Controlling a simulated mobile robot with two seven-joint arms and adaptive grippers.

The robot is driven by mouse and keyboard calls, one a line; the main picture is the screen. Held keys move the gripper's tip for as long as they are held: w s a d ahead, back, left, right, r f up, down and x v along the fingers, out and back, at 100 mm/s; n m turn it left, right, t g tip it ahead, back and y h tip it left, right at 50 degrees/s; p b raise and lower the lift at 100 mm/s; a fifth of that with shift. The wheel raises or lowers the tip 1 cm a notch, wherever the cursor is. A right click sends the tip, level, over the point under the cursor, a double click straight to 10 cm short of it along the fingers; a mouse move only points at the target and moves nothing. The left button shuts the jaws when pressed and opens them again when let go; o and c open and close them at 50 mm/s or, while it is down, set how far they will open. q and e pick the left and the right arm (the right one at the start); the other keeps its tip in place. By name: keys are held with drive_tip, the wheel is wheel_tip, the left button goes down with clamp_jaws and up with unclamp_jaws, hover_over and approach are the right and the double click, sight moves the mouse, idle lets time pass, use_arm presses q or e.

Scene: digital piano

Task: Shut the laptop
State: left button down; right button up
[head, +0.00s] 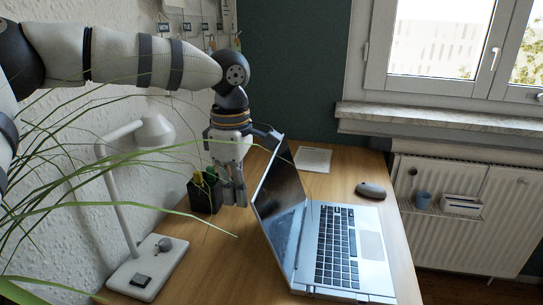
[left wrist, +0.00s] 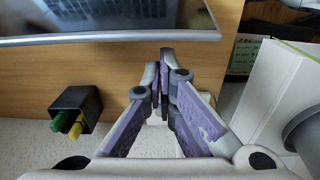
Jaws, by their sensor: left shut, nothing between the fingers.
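The silver laptop (head: 345,240) stands open on the wooden desk, its keyboard facing right and its screen (head: 278,200) raised and tilted. My left gripper (head: 236,195) points down on the left of the screen, behind its back side. Its fingers are shut with nothing between them, and they appear apart from the screen. In the left wrist view, the closed fingers (left wrist: 165,70) point away over the desk, and an edge of the laptop (left wrist: 120,38) lies at the upper left. My right gripper is not in view.
A black pen holder (head: 205,192) with green and yellow pens stands left of my gripper. A white desk lamp (head: 140,270) and plant leaves fill the left side.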

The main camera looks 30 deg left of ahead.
sight(270, 218)
use_arm(q)
drive_tip(key=shift+d, duration=0.1)
idle(0.5)
drive_tip(key=d, duration=0.2)
drive_tip(key=shift+w+d, duration=0.35)
drive_tip(key=shift+w, duration=0.05)
drive_tip(key=shift+w+d+r, duration=0.15)
drive_tip(key=shift+d, duration=0.4)
drive_tip(key=shift+w+d+r, duration=0.15)
drive_tip(key=shift+d+r, duration=0.05)
drive_tip(key=shift+d, duration=0.4)
drive_tip(key=shift+w+d+r, duration=0.15)
drive_tip(key=shift+d, duration=0.4)
drive_tip(key=shift+w+d+r, duration=0.1)
drive_tip(key=shift+w+d, duration=0.15)
drive_tip(key=shift+d, duration=0.6)
drive_tip(key=shift+w+d+r, duration=0.1)
drive_tip(key=shift+w+d, duration=0.15)
drive_tip(key=shift+d, duration=0.6)
drive_tip(key=shift+d, duration=0.1)
